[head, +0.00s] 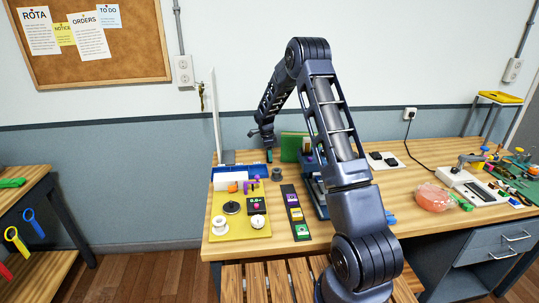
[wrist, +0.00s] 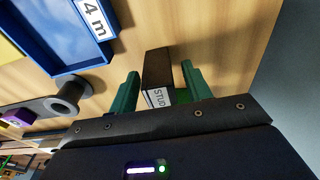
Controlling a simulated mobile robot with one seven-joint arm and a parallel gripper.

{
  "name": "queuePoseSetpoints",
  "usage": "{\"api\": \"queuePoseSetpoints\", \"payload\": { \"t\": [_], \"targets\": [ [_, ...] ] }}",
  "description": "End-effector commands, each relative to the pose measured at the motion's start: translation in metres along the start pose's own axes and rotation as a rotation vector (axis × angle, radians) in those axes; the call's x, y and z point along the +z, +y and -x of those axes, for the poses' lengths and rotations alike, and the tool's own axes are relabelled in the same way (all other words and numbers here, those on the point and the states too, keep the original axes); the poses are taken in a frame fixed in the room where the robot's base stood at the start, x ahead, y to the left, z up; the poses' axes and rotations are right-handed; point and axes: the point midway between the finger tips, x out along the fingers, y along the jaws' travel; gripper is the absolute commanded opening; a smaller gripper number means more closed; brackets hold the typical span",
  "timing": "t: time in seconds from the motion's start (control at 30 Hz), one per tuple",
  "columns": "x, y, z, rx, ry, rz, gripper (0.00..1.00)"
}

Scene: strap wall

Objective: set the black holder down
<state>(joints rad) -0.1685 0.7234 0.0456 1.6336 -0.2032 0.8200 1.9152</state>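In the wrist view a dark brown-black block with a white label reading STUD, which I take as the black holder (wrist: 157,68), sits between the two teal fingers of my gripper (wrist: 163,88). In the head view my gripper (head: 267,150) is over the back left of the wooden workbench (head: 340,215), right of the blue tray (head: 252,171). The holder is too small to make out there. I cannot tell whether its underside touches the bench.
The blue tray shows in the wrist view with a 4 m label (wrist: 93,17). A grey cylinder (head: 277,174) stands near it. A yellow mat (head: 223,229) with spools lies in front, beside a black strip (head: 295,213). A green upright object (head: 290,147) stands right of my gripper.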

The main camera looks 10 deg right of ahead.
Motion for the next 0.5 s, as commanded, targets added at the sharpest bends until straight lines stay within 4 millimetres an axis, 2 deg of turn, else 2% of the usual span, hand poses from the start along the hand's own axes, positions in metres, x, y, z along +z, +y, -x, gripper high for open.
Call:
{"api": "queuePoseSetpoints", "payload": {
  "t": [0.27,0.37,0.5],
  "targets": [
    [-0.001,0.000,0.004,-0.001,0.000,0.000,0.49],
    [0.000,-0.001,0.014,-0.003,0.000,0.000,0.49],
    [0.000,0.000,0.038,-0.003,0.000,0.000,0.49]
  ]
}}
